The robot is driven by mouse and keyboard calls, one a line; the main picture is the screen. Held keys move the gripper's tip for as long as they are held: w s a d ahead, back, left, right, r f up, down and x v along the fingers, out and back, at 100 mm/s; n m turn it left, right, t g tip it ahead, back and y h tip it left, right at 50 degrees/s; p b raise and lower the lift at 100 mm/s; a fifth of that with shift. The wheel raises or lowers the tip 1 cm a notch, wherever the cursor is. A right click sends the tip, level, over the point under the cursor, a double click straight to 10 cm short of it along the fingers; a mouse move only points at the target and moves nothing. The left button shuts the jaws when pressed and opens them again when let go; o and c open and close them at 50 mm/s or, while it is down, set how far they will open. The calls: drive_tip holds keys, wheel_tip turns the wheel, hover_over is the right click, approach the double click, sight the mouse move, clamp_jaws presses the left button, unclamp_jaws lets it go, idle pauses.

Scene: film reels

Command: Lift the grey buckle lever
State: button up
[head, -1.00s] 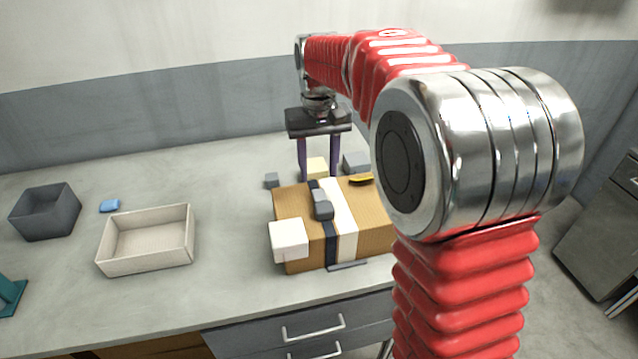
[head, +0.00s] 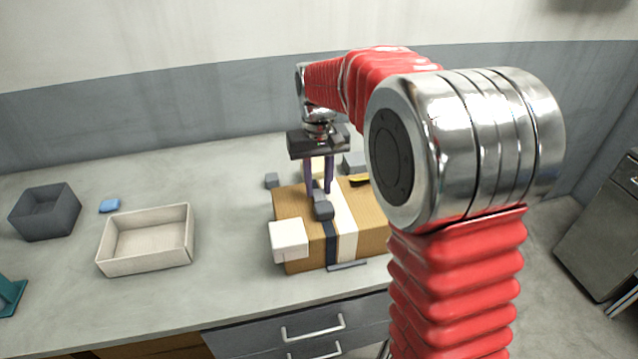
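The grey buckle lever (head: 323,207) is a small dark block. It sits on the dark strap (head: 330,243) that runs over the top and front of the brown box (head: 377,213). My gripper (head: 319,191) points down over the box, with its two purple fingers just behind the lever in this view. A narrow gap shows between the fingers, and I see nothing clearly held in it. The lever partly hides the fingertips, so I cannot tell whether they touch it.
A cream tray (head: 146,262), blue piece (head: 109,205) and dark bin (head: 45,214) stand left.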

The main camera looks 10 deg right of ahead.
sight(322, 203)
drive_tip(key=c, duration=0.6)
drive_tip(key=shift+o, duration=0.2)
drive_tip(key=shift+s+r+t, duration=0.1)
drive_tip(key=shift+t, duration=0.2)
drive_tip(key=shift+s+r+t, duration=0.2)
drive_tip(key=shift+s+t, duration=0.2)
drive_tip(key=shift+t, duration=0.7)
drive_tip(key=shift+s+r+t, duration=0.2)
drive_tip(key=shift+s+t, duration=0.2)
drive_tip(key=shift+t, duration=0.7)
drive_tip(key=s+t, duration=0.1)
drive_tip(key=t, duration=0.2)
drive_tip(key=shift+s, duration=0.1)
drive_tip(key=shift+s+t, duration=0.25)
drive_tip(key=shift+t, duration=0.4)
drive_tip(key=shift+s+t, duration=0.2)
drive_tip(key=shift+t, duration=0.45)
drive_tip(key=o, duration=1.1)
drive_tip(key=shift+c, duration=0.2)
